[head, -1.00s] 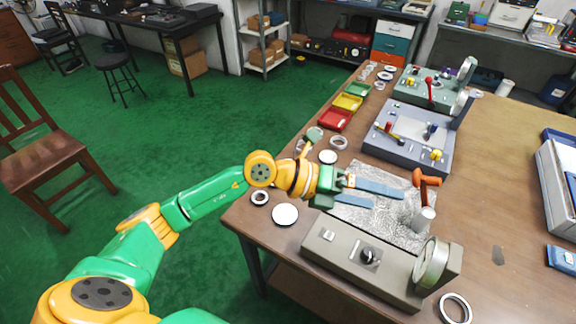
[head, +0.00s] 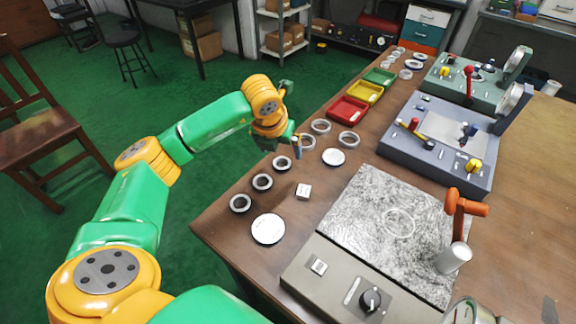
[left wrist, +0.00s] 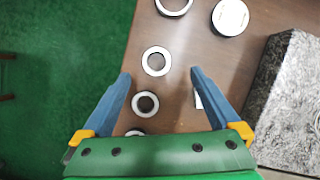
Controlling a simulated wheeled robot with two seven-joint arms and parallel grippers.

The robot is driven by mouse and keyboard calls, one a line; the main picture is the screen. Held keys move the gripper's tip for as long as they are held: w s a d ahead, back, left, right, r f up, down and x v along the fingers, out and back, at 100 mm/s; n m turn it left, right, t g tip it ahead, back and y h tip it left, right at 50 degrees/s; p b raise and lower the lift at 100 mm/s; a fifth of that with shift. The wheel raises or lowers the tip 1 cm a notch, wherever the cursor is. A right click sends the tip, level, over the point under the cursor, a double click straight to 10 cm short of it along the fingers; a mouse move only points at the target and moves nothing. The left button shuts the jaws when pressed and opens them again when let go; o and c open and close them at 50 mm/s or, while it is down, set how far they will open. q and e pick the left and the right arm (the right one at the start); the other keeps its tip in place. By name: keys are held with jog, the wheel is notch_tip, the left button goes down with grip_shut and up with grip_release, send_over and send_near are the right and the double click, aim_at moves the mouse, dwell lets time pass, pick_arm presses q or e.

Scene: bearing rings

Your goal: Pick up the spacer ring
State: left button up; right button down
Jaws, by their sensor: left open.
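Several rings lie on the wooden table, and I cannot tell by sight which is the spacer ring. Three dark-cored rings stand in a row near the left edge: a far one (head: 282,163), a middle one (head: 262,182) and a near one (head: 240,203). My left gripper (head: 297,147) is above the table by the far one, partly hidden by its wrist. My right gripper is not in view.
Wider rings (head: 349,139), a white disc (head: 333,157), another disc (head: 267,229) and a small white block (head: 304,191) lie nearby. A mottled plate (head: 360,205) with an orange-handled device (head: 462,206) is to the right. Red (head: 347,109), yellow and green trays sit behind.

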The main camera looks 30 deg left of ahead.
aim_at(282, 162)
pick_arm(q)
jog(key=shift+f, duration=0.45)
jog(key=x, duration=0.2)
jog(key=p+x, duration=0.1)
jog(key=x, duration=0.3)
jog(key=shift+s+a+p, duration=0.2)
jog(key=shift+a+p, duration=0.1)
jog(key=shift+p, duration=0.05)
grip_shut()
jog(key=shift+r, duration=0.1)
